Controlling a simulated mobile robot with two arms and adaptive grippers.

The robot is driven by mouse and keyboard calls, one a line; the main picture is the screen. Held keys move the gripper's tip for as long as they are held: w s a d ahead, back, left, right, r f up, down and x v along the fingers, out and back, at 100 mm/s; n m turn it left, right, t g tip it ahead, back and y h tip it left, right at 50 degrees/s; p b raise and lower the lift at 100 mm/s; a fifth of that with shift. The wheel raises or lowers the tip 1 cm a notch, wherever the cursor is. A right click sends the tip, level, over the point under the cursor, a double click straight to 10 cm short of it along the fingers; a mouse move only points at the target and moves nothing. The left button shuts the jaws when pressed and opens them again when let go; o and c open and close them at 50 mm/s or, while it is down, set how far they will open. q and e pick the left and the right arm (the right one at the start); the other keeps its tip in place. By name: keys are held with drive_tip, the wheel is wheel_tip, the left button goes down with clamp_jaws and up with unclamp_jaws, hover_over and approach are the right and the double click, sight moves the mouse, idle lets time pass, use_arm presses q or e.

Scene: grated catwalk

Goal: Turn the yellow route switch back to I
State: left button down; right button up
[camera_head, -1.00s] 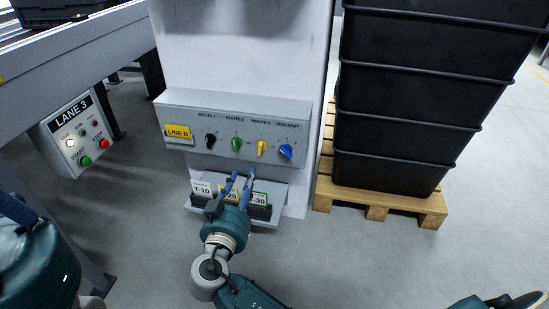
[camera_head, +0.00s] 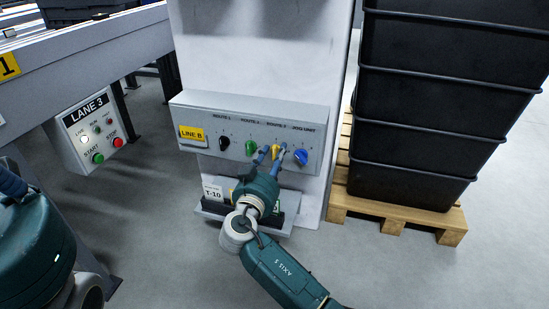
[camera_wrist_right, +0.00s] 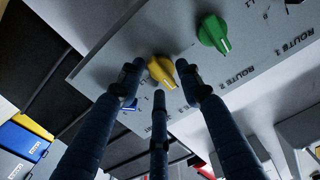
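The yellow route switch (camera_head: 276,150) is a knob on the sloped grey panel (camera_head: 205,113), third from the left. In the right wrist view the yellow knob (camera_wrist_right: 161,71) shows between my fingertips. My right gripper (camera_head: 276,153) is at the panel with its blue fingers apart around the knob. In the right wrist view, fingers of the right gripper (camera_wrist_right: 158,73) lie left, right and below the knob; I cannot tell whether any touches it. My left gripper (camera_head: 10,184) is cut off at the left edge, its fingertips out of view.
A black knob (camera_head: 224,143) and green knob (camera_head: 251,147) are left of the yellow one, a blue knob (camera_head: 301,157) right. A card holder (camera_head: 212,208) is below the panel. Black crates (camera_head: 420,130) stand on a pallet (camera_head: 395,215) at right. The LANE 3 box (camera_head: 90,130) is left.

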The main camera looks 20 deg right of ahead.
drive_tip(key=c, duration=0.8)
drive_tip(key=shift+n, duration=1.1)
drive_tip(key=shift+c, duration=0.4)
drive_tip(key=o, duration=0.9)
drive_tip(key=shift+d, duration=0.1)
drive_tip(key=shift+s, duration=0.1)
drive_tip(key=shift+s+a, duration=0.3)
drive_tip(key=shift+a, duration=0.05)
drive_tip(key=v, duration=1.1)
